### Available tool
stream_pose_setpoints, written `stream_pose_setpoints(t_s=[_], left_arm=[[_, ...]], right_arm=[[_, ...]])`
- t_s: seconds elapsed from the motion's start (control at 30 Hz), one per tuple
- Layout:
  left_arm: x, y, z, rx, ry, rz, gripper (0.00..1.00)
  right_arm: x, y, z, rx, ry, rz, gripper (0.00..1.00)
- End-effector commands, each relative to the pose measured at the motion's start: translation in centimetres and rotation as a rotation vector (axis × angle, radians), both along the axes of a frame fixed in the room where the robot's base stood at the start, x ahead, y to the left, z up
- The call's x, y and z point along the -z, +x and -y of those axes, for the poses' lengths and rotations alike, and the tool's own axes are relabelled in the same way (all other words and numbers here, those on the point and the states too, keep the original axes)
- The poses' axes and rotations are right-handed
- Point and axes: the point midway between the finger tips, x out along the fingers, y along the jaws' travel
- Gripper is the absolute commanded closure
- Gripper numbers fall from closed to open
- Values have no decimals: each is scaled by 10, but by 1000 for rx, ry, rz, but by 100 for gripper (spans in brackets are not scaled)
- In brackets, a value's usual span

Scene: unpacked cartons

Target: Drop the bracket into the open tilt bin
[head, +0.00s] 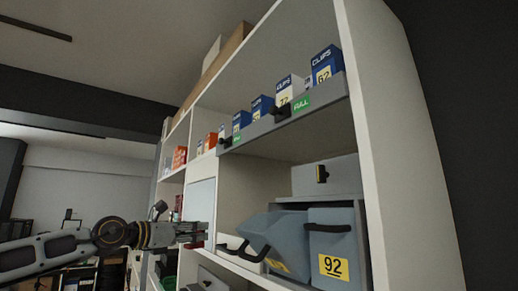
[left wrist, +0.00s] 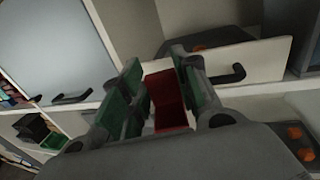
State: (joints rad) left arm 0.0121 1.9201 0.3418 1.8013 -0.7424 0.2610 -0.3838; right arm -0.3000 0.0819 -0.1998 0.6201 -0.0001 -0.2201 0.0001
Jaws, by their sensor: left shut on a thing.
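My left gripper (head: 200,233) reaches in from the left in front of the shelf unit. In the left wrist view, my left gripper (left wrist: 158,95) is shut on a red, angular piece, the bracket (left wrist: 169,100), held between its green-padded fingers. In the head view the bracket is mostly hidden by the fingers. The open tilt bin (head: 286,232) is blue-grey and tips forward out of its row, right of the gripper and apart from it. Its inside is not visible from the head. My right gripper is not in view.
A closed bin labelled 92 (head: 345,243) stands right of the open one. A grey drawer (head: 312,178) sits above them. A shelf of several CLIPS boxes (head: 289,88) overhangs. A pale panel (head: 200,205) stands behind the gripper. The space between gripper and open bin is narrow.

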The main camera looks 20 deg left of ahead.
Motion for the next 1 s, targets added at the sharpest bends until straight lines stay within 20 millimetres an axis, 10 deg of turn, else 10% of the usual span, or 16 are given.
stream_pose_setpoints(t_s=[0.5, 1.0], left_arm=[[-128, -50, 105, 97, 6, 2, 85], [-195, -105, 215, 177, 2, 1, 85]], right_arm=[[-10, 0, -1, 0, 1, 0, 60], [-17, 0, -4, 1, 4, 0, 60]])
